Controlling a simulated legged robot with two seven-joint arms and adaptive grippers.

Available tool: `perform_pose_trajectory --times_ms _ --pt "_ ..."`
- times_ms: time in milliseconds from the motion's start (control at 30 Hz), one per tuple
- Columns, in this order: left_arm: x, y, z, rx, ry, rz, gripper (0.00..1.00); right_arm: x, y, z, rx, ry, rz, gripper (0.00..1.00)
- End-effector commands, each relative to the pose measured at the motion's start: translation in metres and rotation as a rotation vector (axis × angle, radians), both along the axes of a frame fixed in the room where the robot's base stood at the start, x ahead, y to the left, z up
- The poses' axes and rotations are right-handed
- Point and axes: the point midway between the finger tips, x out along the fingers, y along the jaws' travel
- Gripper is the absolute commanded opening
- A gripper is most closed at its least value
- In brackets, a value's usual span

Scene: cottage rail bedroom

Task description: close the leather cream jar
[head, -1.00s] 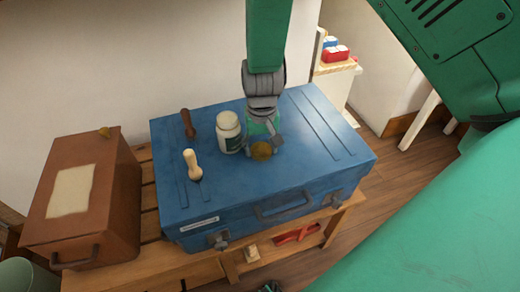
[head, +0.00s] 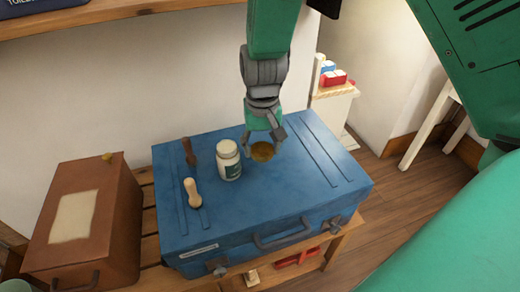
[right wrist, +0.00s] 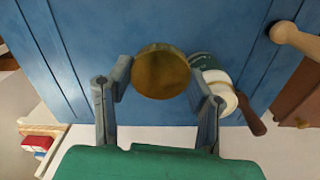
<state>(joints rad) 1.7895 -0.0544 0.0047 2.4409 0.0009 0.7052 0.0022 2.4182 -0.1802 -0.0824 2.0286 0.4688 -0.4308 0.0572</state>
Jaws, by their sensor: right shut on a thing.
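The leather cream jar (head: 229,163) is a white jar with a dark green label and a pale top. It stands upright on the blue trunk (head: 290,205), and it also shows in the right wrist view (right wrist: 221,90). My right gripper (head: 262,149) is shut on a round brass-coloured lid (head: 263,154), held just right of the jar and apart from it, seemingly above the trunk top. In the right wrist view the lid (right wrist: 160,72) sits between both fingertips and is seen face on. My left gripper is not in view.
A pale wooden-handled tool (head: 193,193) and a dark brown handle (head: 189,151) lie left of the jar. A brown box (head: 110,215) stands left of the trunk. The trunk's right side is clear. A shelf (head: 130,15) crosses the top left.

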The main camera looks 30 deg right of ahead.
Motion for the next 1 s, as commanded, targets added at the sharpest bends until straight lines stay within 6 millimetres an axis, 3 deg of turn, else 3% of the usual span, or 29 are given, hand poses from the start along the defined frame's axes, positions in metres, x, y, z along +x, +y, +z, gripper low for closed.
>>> perform_pose_trajectory --times_ms 233,500,767,900,1000 --pt "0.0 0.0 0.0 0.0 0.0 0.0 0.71 -0.005 0.004 -0.002 -0.001 0.004 0.03 0.28" --pt "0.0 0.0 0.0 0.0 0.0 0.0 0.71 -0.049 0.038 -0.018 -0.002 0.004 0.391 0.28" --pt "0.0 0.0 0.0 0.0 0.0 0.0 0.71 -0.052 0.042 -0.02 0.0 -0.002 0.433 0.28" --pt "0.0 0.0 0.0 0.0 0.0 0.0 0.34 -0.052 0.042 -0.02 0.0 -0.002 0.432 0.28" --pt "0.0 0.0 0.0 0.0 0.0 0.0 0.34 -0.052 0.042 -0.019 0.0 -0.002 0.432 0.28"
